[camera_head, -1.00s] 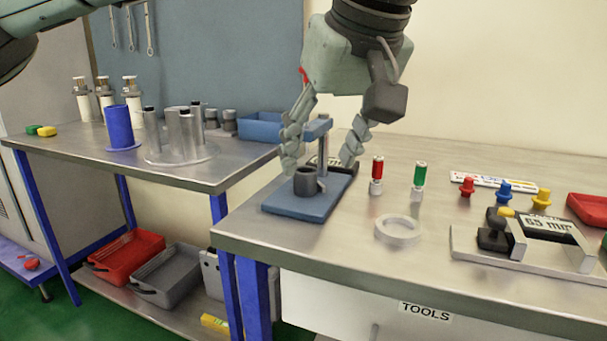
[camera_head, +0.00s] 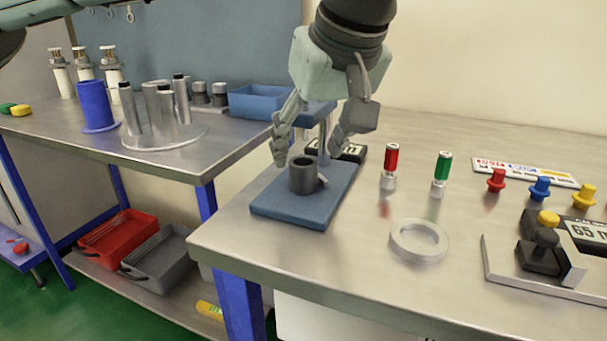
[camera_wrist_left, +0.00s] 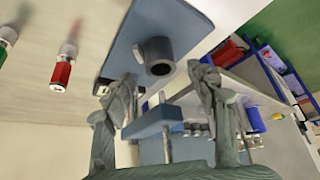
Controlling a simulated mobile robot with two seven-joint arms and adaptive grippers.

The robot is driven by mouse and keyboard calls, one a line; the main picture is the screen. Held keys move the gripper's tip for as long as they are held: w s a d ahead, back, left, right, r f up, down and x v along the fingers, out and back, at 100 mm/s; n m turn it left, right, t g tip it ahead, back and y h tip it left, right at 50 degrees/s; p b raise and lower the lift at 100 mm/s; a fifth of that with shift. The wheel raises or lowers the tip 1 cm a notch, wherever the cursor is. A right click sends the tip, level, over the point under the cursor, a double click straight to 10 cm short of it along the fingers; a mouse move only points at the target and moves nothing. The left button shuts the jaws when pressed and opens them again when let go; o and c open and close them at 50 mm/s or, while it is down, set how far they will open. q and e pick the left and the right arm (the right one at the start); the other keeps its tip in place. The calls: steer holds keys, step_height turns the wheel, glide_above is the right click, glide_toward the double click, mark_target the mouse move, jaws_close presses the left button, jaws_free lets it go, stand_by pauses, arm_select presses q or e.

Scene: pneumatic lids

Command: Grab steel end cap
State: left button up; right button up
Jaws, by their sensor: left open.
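A dark grey hollow cylinder (camera_head: 303,174), which looks like the steel end cap, stands upright on the blue base plate (camera_head: 275,208) of a small stand on the near bench. It also shows in the left wrist view (camera_wrist_left: 157,52), with its round opening visible. My left gripper (camera_head: 308,150) is open and empty, above and behind the cylinder, close to the stand's post and blue top arm. In the left wrist view my fingers (camera_wrist_left: 163,82) are spread, with the cylinder beyond their tips and the blue top arm (camera_wrist_left: 152,121) between them. My right gripper is out of view.
Right of the stand are a red-topped cylinder (camera_head: 391,166), a green-topped cylinder (camera_head: 441,173) and a pale ring (camera_head: 419,241). A 65 mm gauge fixture (camera_head: 540,262) stands farther right. The left bench holds a blue cylinder (camera_head: 97,107), grey posts and a blue bin (camera_head: 265,101).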

arm_select(q)
steer(key=x, duration=0.3)
steer(key=shift+a, duration=0.1)
steer(key=shift+s, duration=0.1)
jaws_close()
steer(key=shift+r, duration=0.2)
